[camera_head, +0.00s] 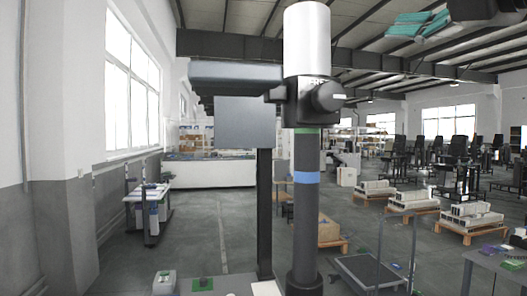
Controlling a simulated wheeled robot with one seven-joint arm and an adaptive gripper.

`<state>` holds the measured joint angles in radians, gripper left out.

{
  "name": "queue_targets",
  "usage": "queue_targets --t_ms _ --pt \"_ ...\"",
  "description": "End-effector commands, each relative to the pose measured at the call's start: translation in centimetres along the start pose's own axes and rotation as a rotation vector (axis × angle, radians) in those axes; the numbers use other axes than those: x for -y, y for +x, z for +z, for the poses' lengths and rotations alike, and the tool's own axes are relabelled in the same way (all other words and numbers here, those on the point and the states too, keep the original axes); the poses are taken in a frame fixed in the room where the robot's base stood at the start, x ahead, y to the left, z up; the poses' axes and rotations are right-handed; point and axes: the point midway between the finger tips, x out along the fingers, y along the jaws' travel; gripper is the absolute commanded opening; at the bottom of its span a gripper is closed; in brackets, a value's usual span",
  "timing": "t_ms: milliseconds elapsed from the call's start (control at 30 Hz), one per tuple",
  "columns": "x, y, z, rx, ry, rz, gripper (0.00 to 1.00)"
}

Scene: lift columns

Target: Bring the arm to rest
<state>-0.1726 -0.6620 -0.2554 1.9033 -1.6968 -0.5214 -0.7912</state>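An upright dark column (307,215) stands close in front of me, right of the picture's middle. It has a blue band, a green band higher up, and a white cylinder (307,40) at its top. A black joint-like housing (325,96) sits below the cylinder. I cannot tell whether these are parts of my arm.
A grey panel (246,122) stands on a thin black post (264,215) left of the column. A flat cart (370,271) is at the lower right. Loaded pallets (470,219) stand beyond. A small table (147,193) is at the left. Grey floor (205,225) between is clear.

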Motion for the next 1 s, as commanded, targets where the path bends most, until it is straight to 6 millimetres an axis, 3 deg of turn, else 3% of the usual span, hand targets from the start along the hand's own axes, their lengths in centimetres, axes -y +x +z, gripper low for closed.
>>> queue_targets --t_ms 233,433,600,700,833,1000 --pt "7.1 -0.8 -0.2 0.248 0.55 -0.192 0.75" --pt "14.6 -3.5 -4.0 0.442 0.984 -0.406 0.75" --pt "20.2 -7.2 -9.8 0.607 1.326 -0.622 0.75" --pt "22.6 -9.7 -13.9 0.699 1.498 -0.756 0.75" --pt "24.7 -13.1 -19.5 0.818 1.696 -0.94 0.75" --pt "25.4 -17.7 -26.8 0.974 1.912 -1.19 0.75"
